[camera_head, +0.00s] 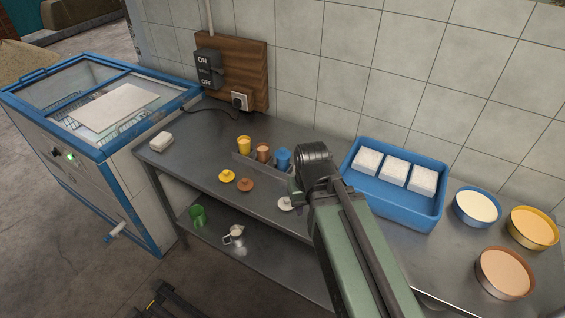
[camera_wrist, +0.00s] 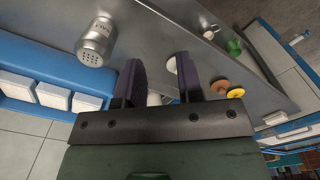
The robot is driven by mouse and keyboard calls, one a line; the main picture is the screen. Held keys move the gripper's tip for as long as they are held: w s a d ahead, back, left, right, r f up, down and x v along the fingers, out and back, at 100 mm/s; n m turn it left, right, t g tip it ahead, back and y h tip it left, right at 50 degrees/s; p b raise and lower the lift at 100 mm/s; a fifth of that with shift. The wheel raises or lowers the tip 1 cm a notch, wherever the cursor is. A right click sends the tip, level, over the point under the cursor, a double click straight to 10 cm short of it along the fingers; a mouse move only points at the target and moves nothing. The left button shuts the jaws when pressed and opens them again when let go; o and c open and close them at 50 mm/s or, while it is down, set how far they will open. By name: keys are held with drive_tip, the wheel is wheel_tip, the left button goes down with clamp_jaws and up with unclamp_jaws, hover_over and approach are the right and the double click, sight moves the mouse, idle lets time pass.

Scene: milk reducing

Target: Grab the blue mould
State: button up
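The blue mould (camera_head: 283,158) is a small upright blue cup at the right end of a grey rack (camera_head: 241,158) on the metal table. An orange-brown mould (camera_head: 263,152) and a yellow mould (camera_head: 244,145) stand to its left. My dark wrist is just right of the blue mould in the head view and hides the fingers there. In the wrist view my gripper (camera_wrist: 158,63) is open, with its two dark fingers apart. I see no mould held between them, and the blue mould cannot be made out in that view.
Yellow (camera_head: 227,176), brown (camera_head: 246,184) and white (camera_head: 286,203) discs lie before the rack. A blue tray (camera_head: 395,206) with white blocks and several bowls (camera_head: 475,207) stand right. A metal shaker (camera_wrist: 97,40) shows in the wrist view. A freezer (camera_head: 110,170) stands left.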

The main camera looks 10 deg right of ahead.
drive_tip(key=o, duration=0.7)
drive_tip(key=shift+o, duration=0.2)
